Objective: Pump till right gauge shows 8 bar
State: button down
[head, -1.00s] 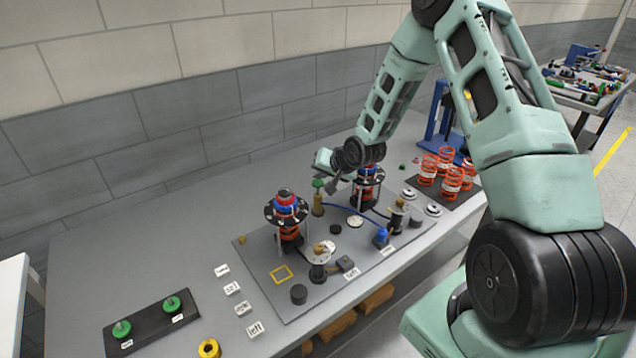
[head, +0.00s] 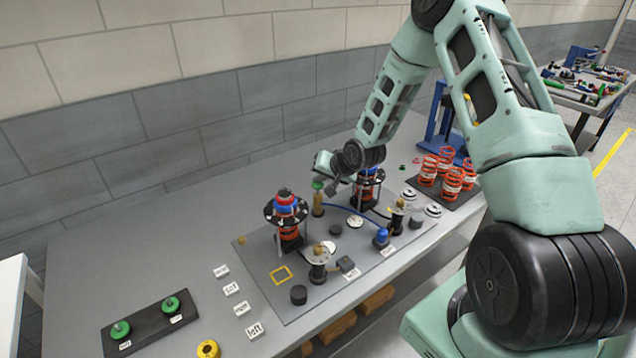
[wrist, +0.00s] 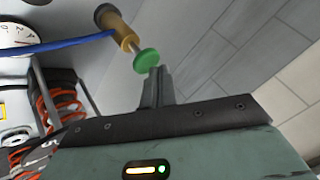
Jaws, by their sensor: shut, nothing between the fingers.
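The pump is a brass cylinder (head: 318,209) with a green knob (head: 317,185) on a thin rod, behind the two strut assemblies. In the wrist view, the brass body (wrist: 118,28) and green knob (wrist: 146,60) lie just beyond my fingertips, with a short length of rod showing. My gripper (head: 330,189) is shut and empty, its fingertips (wrist: 156,70) at the knob; I cannot tell whether they touch. A blue hose (wrist: 55,44) leads from the pump past a white gauge dial (wrist: 14,36), cut off by the frame edge. Its needle reading cannot be made out.
Two spring struts stand on the grey plate, the left one (head: 287,218) and the right one (head: 368,186). A blue-capped part (head: 381,237) stands at the front. Orange springs (head: 450,172) stand at right. The bench at left holds a black block (head: 150,322) with green knobs.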

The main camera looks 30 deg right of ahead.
aim_at(320, 185)
jog(key=shift+f+b, duration=0.65)
jog(key=shift+f, duration=0.25)
dwell(0.5)
jog(key=shift+r, duration=0.1)
jog(key=shift+r+p, duration=1.15)
jog(key=shift+r, duration=0.5)
notch_tip(320, 185, up, 5)
jog(key=p, duration=0.3)
jog(key=shift+p, duration=0.3)
dwell(0.4)
